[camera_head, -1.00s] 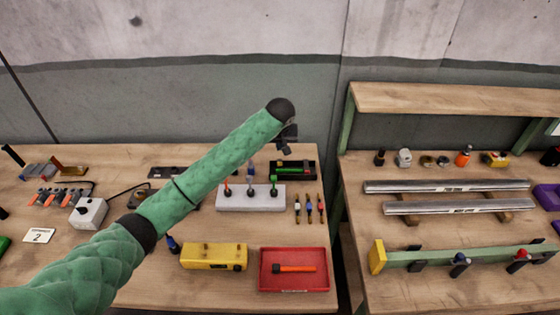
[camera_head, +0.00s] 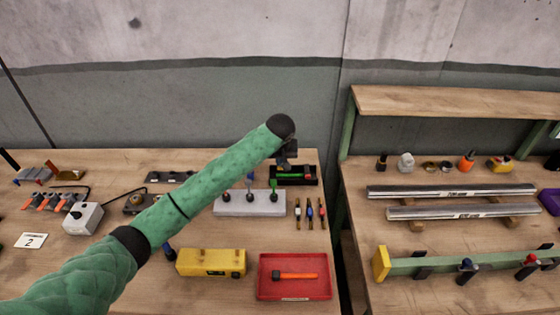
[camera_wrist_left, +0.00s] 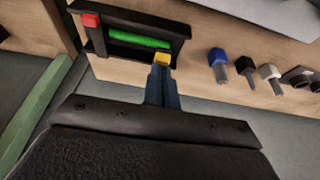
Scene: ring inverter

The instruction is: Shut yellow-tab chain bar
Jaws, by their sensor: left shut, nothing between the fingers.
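A small yellow tab (camera_wrist_left: 162,60) shows in the left wrist view, at the near edge of a black frame (camera_wrist_left: 178,26). The frame holds a green rod (camera_wrist_left: 140,39) and has a red block (camera_wrist_left: 91,20) at one corner. My left gripper (camera_wrist_left: 161,70) is shut and empty, its fingertips at the yellow tab; I cannot tell whether they touch it. In the head view my left gripper (camera_head: 287,160) is over the left part of the black frame (camera_head: 300,183), partly hiding it; the yellow tab is not visible there. My right gripper is not in view.
A grey switch block (camera_head: 250,208) stands in front of the frame. A yellow box (camera_head: 211,263) and red tray (camera_head: 294,291) are nearer. Several small tools lie at the right edge. A gap separates the second bench (camera_head: 380,215), with silver rails (camera_head: 452,192).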

